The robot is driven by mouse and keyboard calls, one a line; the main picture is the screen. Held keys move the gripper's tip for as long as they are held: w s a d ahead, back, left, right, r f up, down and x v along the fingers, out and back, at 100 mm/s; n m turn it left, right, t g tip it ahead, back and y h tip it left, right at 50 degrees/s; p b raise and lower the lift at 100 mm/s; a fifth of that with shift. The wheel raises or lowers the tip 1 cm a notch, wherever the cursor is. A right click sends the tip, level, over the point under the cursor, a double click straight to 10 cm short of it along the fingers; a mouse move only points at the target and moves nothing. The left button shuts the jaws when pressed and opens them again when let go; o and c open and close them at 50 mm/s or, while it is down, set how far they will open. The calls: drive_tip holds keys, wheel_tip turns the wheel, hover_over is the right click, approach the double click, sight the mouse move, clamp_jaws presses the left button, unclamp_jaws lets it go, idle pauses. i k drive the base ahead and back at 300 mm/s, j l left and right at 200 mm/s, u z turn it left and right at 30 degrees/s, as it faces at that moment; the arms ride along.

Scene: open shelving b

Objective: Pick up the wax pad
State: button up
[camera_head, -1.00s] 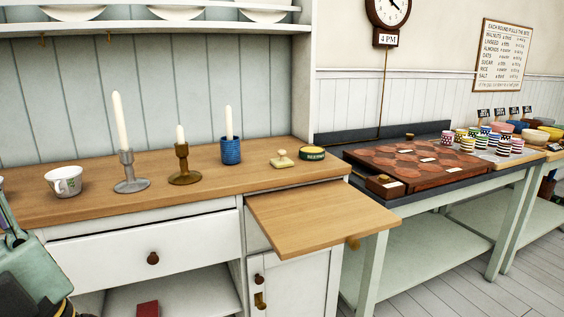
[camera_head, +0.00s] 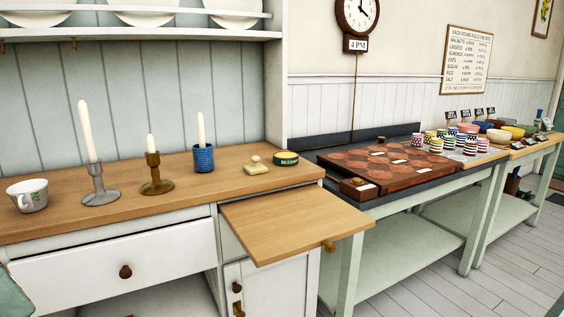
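A small pale yellow pad with a rounded knob on top (camera_head: 256,165), which looks like the wax pad, lies on the wooden counter near its right end. Just right of it, a round green and yellow tin (camera_head: 286,158) stands close by; its label is too small to read surely. My gripper is not in view. Only a sliver of a pale green part, probably of my arm, shows at the lower left edge, far from the pad.
A blue cup holding a candle (camera_head: 203,158), a brass candlestick (camera_head: 156,178), a grey candlestick (camera_head: 100,190) and a white mug (camera_head: 28,196) stand left of the pad. A pull-out board (camera_head: 295,225) juts out below it. A dark table (camera_head: 425,184) stands to the right.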

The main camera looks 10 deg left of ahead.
sight(256, 168)
drive_tip(key=i+j, duration=0.25)
drive_tip(key=i, duration=0.15)
drive_tip(key=i+j, duration=0.2)
drive_tip(key=i, duration=0.2)
drive_tip(key=i+j, duration=0.25)
drive_tip(key=i, duration=0.2)
drive_tip(key=i+j+u, duration=0.1)
drive_tip(key=i+j, duration=0.15)
drive_tip(key=i, duration=0.15)
